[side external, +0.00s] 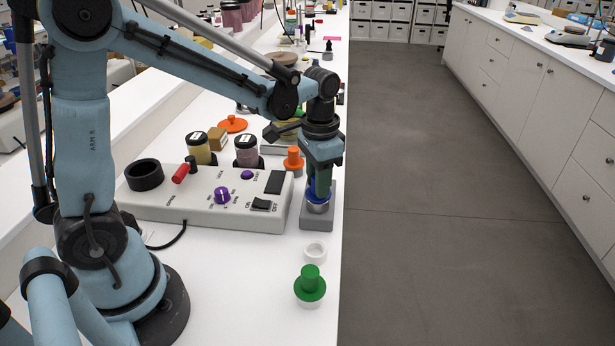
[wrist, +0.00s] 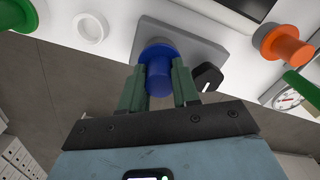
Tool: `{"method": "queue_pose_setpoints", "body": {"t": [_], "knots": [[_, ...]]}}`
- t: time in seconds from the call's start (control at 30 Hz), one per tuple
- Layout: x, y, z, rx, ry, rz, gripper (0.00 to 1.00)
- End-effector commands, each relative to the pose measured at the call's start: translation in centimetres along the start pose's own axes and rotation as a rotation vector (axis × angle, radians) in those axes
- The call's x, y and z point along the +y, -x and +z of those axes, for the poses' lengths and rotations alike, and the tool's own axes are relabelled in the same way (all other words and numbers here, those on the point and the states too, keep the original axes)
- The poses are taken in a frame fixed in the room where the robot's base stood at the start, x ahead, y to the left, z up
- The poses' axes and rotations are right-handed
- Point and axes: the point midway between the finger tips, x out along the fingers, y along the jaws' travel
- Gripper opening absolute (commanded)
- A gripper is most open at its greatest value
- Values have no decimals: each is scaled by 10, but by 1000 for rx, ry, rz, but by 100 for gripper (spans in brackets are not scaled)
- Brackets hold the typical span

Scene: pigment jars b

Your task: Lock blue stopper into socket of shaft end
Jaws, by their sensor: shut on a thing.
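The blue stopper (side external: 317,195) sits at the mouth of a silvery socket (side external: 318,207) on a grey block (side external: 308,219) at the bench's right edge. In the wrist view the blue stopper (wrist: 158,75) is between the two green fingers of my gripper (wrist: 158,86), its wide flange facing the grey plate (wrist: 205,47). My gripper (side external: 320,185) points down over the socket and is shut on the stopper's stem. The flange covers most of the socket. I cannot tell how deep the stopper sits or whether it is locked.
A control box (side external: 205,207) with purple knobs and switches stands left of the block. An orange stopper (side external: 293,161) stands behind; a white ring (side external: 315,251) and green stopper (side external: 310,283) stand in front. Two jars (side external: 246,152) are behind the box. The bench drops off to the right.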

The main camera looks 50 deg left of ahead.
Motion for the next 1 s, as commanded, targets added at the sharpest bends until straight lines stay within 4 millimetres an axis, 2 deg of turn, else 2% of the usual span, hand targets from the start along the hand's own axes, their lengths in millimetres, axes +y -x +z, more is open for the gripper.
{"method": "queue_pose_setpoints", "body": {"t": [0.37, 0.4, 0.57, 0.6, 0.87, 1.0], "knots": [[0, -3, 0, 1, 0, 0, 0], [0, -4, 0, 1, 0, 0, 34], [0, -3, 0, 1, 0, 0, 58], [0, -3, 0, 0, 0, 0, 60], [0, -2, 0, 0, 0, 0, 60], [0, 4, 0, 0, 0, 0, 60]]}}
